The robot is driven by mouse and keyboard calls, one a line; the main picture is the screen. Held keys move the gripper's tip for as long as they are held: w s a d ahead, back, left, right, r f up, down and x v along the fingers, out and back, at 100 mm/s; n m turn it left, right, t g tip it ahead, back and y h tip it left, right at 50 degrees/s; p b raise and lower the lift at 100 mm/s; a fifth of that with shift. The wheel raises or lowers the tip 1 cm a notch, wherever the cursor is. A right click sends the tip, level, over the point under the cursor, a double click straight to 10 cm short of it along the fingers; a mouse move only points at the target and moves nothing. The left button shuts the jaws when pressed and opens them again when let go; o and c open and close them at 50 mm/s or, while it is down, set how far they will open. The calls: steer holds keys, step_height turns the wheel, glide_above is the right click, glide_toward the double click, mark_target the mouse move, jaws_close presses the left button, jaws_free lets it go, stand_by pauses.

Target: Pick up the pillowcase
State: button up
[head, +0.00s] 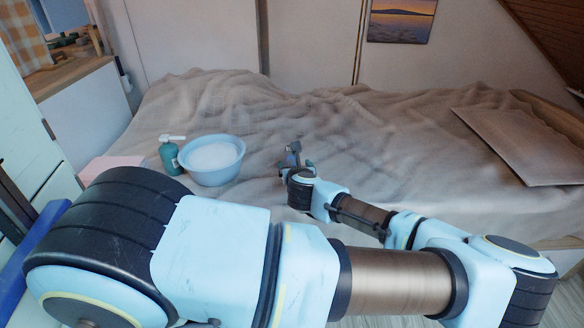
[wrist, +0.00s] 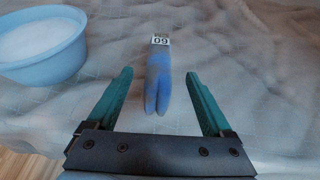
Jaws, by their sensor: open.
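My gripper (wrist: 160,95) is open and empty above the bed, its two teal fingers apart. A narrow blue-and-grey item (wrist: 158,80) with a forked near end and a white number tag lies on the bed cover, between and beyond the fingertips. In the head view my gripper (head: 296,158) is near the middle of the bed, partly hidden by my wrist. No thing is plainly a pillowcase. A flat grey-beige rectangular piece (head: 525,142) lies on the right of the bed, and a pale pink flat item (head: 108,166) is at the left; I cannot tell whether either is it.
A light blue basin (head: 212,178) with white contents stands on the bed, left of my gripper; it also shows in the wrist view (wrist: 42,66). A teal pump bottle (head: 170,158) stands beside it. The rumpled beige bed cover (head: 400,125) is clear toward the back wall.

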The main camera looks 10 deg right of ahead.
mark_target(292, 162)
steer(key=shift+f+p+x, duration=0.2)
steer(key=shift+p+x, duration=0.05)
steer(key=shift+x, duration=1.45)
steer(key=shift+f+p+x, duration=0.15)
steer(key=shift+p+x, duration=0.1)
steer(key=shift+x, duration=1.5)
steer(key=shift+s+a, duration=0.1)
steer(key=shift+s, duration=0.05)
steer(key=shift+c, duration=0.2)
jaws_close()
